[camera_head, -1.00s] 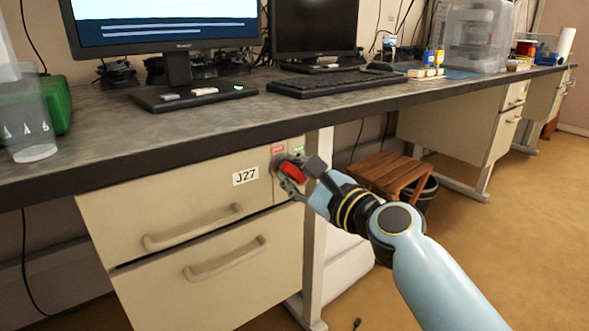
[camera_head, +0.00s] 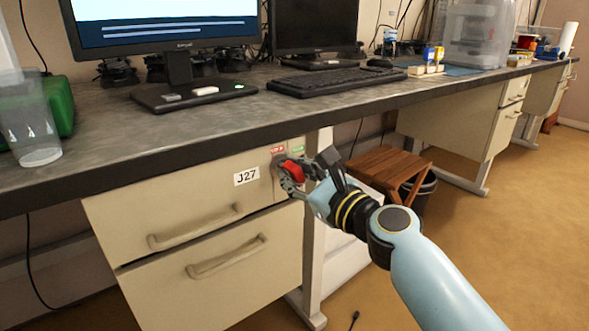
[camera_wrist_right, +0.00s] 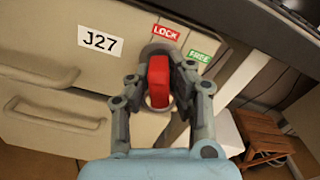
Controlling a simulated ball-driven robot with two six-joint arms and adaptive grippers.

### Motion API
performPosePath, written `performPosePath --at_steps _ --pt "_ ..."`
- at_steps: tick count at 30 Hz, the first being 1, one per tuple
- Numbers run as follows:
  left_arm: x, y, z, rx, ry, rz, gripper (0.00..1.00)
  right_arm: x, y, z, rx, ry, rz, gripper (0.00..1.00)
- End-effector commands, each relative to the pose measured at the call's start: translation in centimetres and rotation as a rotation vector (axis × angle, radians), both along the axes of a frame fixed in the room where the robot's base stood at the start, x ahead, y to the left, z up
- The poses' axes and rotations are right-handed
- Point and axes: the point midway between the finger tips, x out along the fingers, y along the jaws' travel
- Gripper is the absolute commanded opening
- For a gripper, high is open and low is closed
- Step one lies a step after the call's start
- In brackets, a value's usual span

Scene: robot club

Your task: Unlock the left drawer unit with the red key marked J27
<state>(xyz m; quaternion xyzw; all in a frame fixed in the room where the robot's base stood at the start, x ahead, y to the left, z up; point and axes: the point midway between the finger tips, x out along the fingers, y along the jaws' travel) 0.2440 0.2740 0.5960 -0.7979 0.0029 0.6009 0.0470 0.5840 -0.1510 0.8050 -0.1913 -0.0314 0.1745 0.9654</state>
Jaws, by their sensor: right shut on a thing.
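The left drawer unit (camera_head: 262,203) is beige, with two closed drawers under the bench and a J27 label (camera_head: 246,176). The red key (camera_head: 292,171) is at the round lock (camera_wrist_right: 161,48) at the upper right corner of the unit and appears to be in it. My right gripper (camera_head: 290,170) is shut on the red key; its grey fingers sit on both sides of it in the right wrist view. A red LOCK label (camera_wrist_right: 166,33) and a green FREE label (camera_wrist_right: 203,56) are above the lock. The key's tip is hidden. My left gripper is out of view.
The bench top (camera_head: 230,113) overhangs the drawers just above the lock. A metal table leg (camera_head: 311,250) stands right of the unit. A wooden stool (camera_head: 390,168) and a dark bin (camera_head: 421,190) are farther right. The floor (camera_head: 510,220) at right is clear.

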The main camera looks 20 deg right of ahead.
Motion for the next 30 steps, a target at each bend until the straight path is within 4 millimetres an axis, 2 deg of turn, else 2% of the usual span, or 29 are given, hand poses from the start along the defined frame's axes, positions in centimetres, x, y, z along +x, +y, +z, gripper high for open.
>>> performPosePath --at_steps 14,15,21,27,30 --pt "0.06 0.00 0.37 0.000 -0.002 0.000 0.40 0.02 0.01 0.09 0.041 0.014 0.000 0.00" --pt "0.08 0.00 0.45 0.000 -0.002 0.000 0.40 0.02 0.01 0.09 0.052 0.018 0.000 0.19" --pt "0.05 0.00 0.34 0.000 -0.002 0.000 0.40 0.01 0.00 -0.01 0.049 0.017 0.000 0.45" --pt "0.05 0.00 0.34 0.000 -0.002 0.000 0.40 0.00 0.00 -0.02 0.048 0.017 0.000 0.46" --pt "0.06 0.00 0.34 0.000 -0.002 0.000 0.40 0.00 0.00 -0.02 0.048 0.017 0.000 0.59"
